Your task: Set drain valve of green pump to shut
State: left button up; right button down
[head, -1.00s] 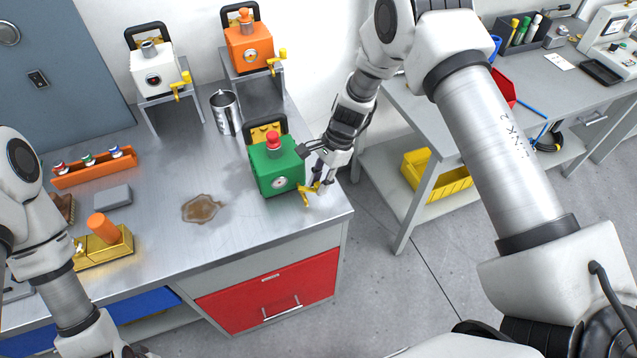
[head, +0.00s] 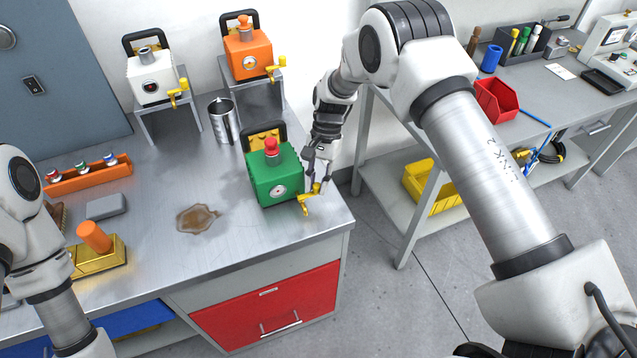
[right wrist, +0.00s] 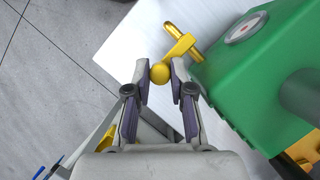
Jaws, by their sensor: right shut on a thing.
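The green pump (head: 262,182) stands near the front right corner of the metal bench, with a red cap on top and a round gauge on its front. Its yellow drain valve (head: 305,202) sticks out at the lower right side. In the right wrist view the green pump (right wrist: 240,80) is at the right, and the valve shows a yellow spout (right wrist: 184,41) and a round yellow knob (right wrist: 160,73). My right gripper (head: 318,186) is shut on this knob, with a fingertip on each side of it. My left gripper is out of view.
A brown puddle (head: 197,218) lies left of the pump. A metal jug (head: 222,122) stands behind it. White (head: 152,80) and orange (head: 246,52) pumps stand on raised stands at the back. The bench edge is close on the right.

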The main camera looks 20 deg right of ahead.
jog(key=c, duration=1)
grip_release()
